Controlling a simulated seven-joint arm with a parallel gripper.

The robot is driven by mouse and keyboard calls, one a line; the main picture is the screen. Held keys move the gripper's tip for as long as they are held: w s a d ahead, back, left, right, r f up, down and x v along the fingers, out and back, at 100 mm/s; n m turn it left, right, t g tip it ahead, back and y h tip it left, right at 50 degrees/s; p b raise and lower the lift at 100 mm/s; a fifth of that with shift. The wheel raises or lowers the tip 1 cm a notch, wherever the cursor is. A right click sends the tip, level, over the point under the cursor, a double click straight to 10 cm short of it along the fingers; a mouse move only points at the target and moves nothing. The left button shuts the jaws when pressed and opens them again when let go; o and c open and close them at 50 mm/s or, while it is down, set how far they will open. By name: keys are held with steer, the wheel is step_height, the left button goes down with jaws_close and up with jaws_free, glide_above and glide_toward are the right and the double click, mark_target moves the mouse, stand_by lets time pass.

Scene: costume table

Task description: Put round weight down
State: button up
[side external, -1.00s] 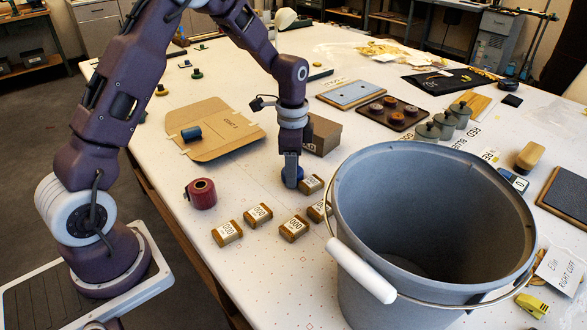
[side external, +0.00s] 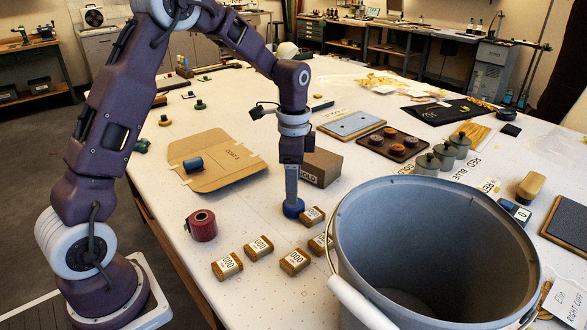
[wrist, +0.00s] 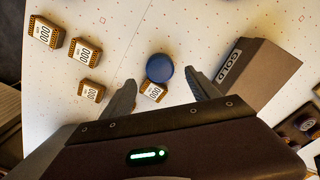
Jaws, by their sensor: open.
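The round weight, a small blue disc (side external: 293,209), rests on the white table beside a small tan block labelled 000. It also shows in the wrist view as a blue circle (wrist: 160,68). My gripper (side external: 291,196) points straight down over the weight. In the wrist view its two dark fingers (wrist: 160,78) are spread apart, with the weight between and beyond their tips. Nothing is held. The side view does not clearly show the gap between the fingertips and the weight.
Several tan 000 blocks (side external: 258,248) lie in front. A brown GOLD box (side external: 322,168) stands just behind. A large grey bucket (side external: 350,240) fills the right foreground. A maroon roll (side external: 202,226) and a flat cardboard piece (side external: 222,165) lie left.

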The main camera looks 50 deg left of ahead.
step_height(320, 180, up, 6)
steer(key=r, duration=0.1)
steer(key=s+d+r+n+t, duration=0.1)
steer(key=s+d+r+n, duration=0.1)
steer(key=s, duration=0.5)
steer(key=s+d+r+n+t, duration=0.2)
steer(key=s+r, duration=0.2)
steer(key=s, duration=0.3)
steer(key=s+d+r+n+t, duration=0.1)
steer(key=s+d+r+n, duration=0.1)
steer(key=s, duration=0.4)
steer(key=shift+s+d+r+n, duration=0.4)
steer(key=shift+r, duration=0.4)
steer(key=shift+n+t, duration=0.7)
steer(key=shift+n, duration=0.2)
steer(key=s, duration=0.1)
steer(key=s+f, duration=0.1)
steer(key=s, duration=0.3)
steer(key=shift+d+f, duration=0.35)
steer(key=shift+d, duration=0.05)
steer(key=shift+c, duration=0.2)
steer(key=shift+s+f, duration=0.2)
steer(key=shift+s, duration=0.1)
steer(key=c, duration=0.3)
steer(key=shift+c, duration=0.2)
